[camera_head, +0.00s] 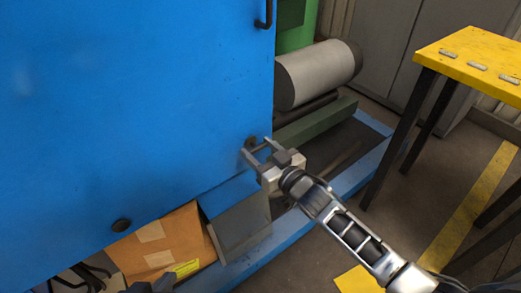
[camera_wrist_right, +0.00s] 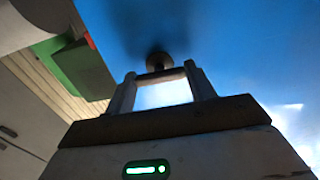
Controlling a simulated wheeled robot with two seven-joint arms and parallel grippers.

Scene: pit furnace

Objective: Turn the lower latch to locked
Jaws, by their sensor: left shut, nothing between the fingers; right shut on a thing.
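The lower latch (camera_head: 250,142) is at the lower right edge of the large blue door (camera_head: 140,90). Its round dark hub also shows in the right wrist view (camera_wrist_right: 158,61). My right gripper (camera_head: 255,153) reaches the latch from the lower right. In the right wrist view its two fingers (camera_wrist_right: 161,82) stand on either side of a grey bar just below the hub, and they are shut on it. The bar's angle is partly hidden by the fingers. A dark tip of my left gripper (camera_head: 152,286) shows at the bottom edge, away from the latch; its fingers are barely visible.
A black handle (camera_head: 265,14) is higher on the door's edge. A cardboard box (camera_head: 160,245) sits under the door, beside a grey block (camera_head: 240,228). A grey cylinder (camera_head: 317,74) lies behind. A yellow table (camera_head: 475,62) stands at right, with open floor before it.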

